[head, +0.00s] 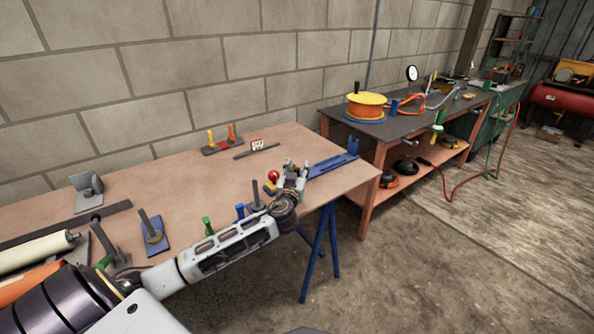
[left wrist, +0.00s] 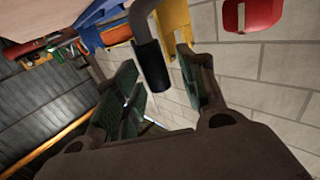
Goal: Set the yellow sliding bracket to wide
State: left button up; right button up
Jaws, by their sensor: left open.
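A yellow bracket (left wrist: 174,28) shows at the top of the left wrist view, just beyond my left gripper (left wrist: 160,78). A grey bent rod with a black grip (left wrist: 152,78) comes down in front of the yellow bracket, between the gripper's two fingers. The fingers are apart, and I see no clear contact with the grip. In the head view my left gripper (head: 292,170) is over the right part of the workbench, beside a small yellow part (head: 270,187) with a red ball (head: 273,175). The gripper hides most of what is there. My right gripper is not in view.
A blue rail (head: 333,165) lies at the bench's right end. Several levers and blocks stand on the bench (head: 190,190), including a blue one (head: 154,235). A second table (head: 400,125) with a yellow-orange reel (head: 365,105) is beyond. A block wall is behind.

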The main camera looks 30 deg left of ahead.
pick_arm(q)
grip_shut()
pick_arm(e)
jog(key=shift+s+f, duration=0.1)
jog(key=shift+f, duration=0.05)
pick_arm(q)
jog(key=shift+f, duration=0.1)
